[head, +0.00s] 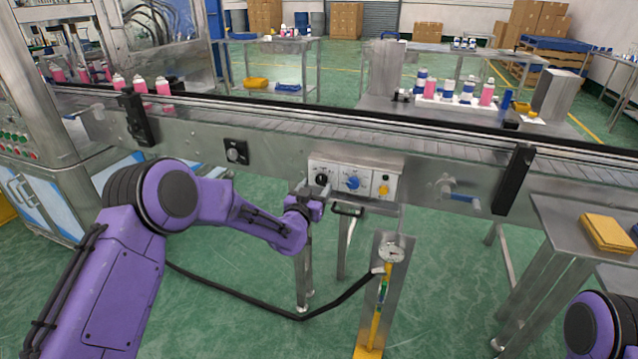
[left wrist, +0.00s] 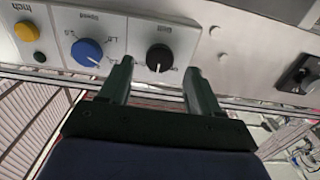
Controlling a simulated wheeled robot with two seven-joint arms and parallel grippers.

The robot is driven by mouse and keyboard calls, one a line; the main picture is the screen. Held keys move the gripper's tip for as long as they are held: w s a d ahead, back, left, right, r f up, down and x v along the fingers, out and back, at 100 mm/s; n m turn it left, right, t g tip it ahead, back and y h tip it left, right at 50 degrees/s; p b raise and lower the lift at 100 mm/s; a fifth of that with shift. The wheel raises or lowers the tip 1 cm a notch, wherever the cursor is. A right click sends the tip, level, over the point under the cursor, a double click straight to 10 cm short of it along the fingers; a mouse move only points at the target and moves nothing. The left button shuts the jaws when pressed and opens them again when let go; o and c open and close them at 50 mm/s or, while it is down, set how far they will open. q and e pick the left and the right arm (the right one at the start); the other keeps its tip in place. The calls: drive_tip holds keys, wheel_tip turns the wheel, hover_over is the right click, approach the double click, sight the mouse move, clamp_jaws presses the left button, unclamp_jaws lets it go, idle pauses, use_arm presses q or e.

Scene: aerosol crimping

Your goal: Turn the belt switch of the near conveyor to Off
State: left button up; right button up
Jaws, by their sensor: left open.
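The near conveyor's control panel (head: 368,174) is a pale box on the conveyor's side. It carries a black rotary switch (head: 321,179), a blue speed knob (head: 352,183) and a yellow button (head: 384,190). My left gripper (head: 312,196) is at the panel's left end, by the black switch. In the left wrist view, where the panel lettering appears upside down, the open fingers (left wrist: 160,68) stand on either side of the black switch (left wrist: 159,57), with gaps. The switch's small lettering is partly hidden, so its setting cannot be read. My right gripper is out of view.
A separate black knob (head: 236,152) sits on the conveyor side, left of the panel. A gauge stand (head: 391,255) with a black hose is below the panel. A blue-handled valve (head: 458,196) is to the right. Pink cans (head: 140,85) stand on the belt at left.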

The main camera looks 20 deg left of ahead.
sight(320, 181)
use_arm(q)
drive_tip(key=shift+w, duration=1.55)
drive_tip(key=c, duration=1)
drive_tip(key=shift+c, duration=0.2)
drive_tip(key=shift+f+n, duration=0.1)
drive_tip(key=shift+n, duration=0.2)
drive_tip(key=n+b, duration=0.2)
drive_tip(key=n, duration=0.1)
drive_tip(key=shift+n, duration=0.3)
drive_tip(key=n+b, duration=0.3)
drive_tip(key=n, duration=0.2)
drive_tip(key=shift+n, duration=0.3)
